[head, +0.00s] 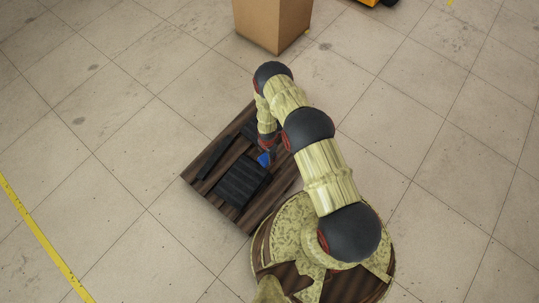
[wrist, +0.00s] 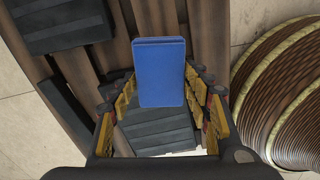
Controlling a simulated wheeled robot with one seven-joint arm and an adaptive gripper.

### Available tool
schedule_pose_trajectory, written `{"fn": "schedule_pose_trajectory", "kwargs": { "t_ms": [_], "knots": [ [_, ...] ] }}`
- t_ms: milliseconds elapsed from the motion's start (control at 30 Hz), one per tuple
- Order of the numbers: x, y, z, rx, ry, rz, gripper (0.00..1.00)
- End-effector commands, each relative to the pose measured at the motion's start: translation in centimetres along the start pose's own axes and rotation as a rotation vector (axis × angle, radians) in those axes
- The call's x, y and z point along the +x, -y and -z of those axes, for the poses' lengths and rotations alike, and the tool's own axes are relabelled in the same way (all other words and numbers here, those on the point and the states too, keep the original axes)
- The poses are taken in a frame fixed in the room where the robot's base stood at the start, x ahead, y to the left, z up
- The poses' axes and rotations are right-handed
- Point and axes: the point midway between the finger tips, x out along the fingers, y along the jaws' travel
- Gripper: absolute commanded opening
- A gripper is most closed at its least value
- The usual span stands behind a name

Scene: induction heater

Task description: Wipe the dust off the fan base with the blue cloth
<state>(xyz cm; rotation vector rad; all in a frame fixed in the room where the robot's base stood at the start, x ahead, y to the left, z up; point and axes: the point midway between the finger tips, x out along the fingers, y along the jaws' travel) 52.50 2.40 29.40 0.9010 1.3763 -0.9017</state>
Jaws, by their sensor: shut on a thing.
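My gripper (head: 266,150) is shut on the blue cloth (wrist: 160,72), which is a flat folded pad held upright between the fingers in the wrist view. The cloth also shows as a small blue patch (head: 264,158) in the head view. It is beside a dark ribbed block (head: 240,184) on a dark wooden table, which looks like the fan base. In the wrist view, a dark ribbed block (wrist: 62,22) is at upper left and another dark ribbed piece (wrist: 155,130) shows behind the fingers. I cannot tell whether the cloth touches any of them. No dust is discernible.
The wooden table (head: 263,212) also bears a long dark bar (head: 213,158) and another dark piece partly hidden by my arm. A cardboard box (head: 272,22) stands on the floor beyond. Tiled floor to the left is clear, with a yellow line (head: 40,238).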

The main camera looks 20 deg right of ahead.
Motion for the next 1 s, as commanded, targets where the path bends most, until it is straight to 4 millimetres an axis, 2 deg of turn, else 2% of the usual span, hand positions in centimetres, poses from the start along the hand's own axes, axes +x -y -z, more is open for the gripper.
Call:
{"fn": "schedule_pose_trajectory", "kwargs": {
  "t_ms": [100,133,467,633,767,1000],
  "knots": [
    [0.0,0.0,0.0,0.0,0.0,0.0,0.27],
    [0.0,0.0,0.0,0.0,0.0,0.0,0.48],
    [0.0,0.0,0.0,0.0,0.0,0.0,0.29],
    [-0.6,-0.2,-0.2,0.028,0.0,-0.001,0.28],
    [-3.0,-0.9,-0.6,0.148,0.001,-0.005,0.28],
    [-11.0,-1.9,-1.6,0.579,0.001,-0.006,0.28]
  ]
}}
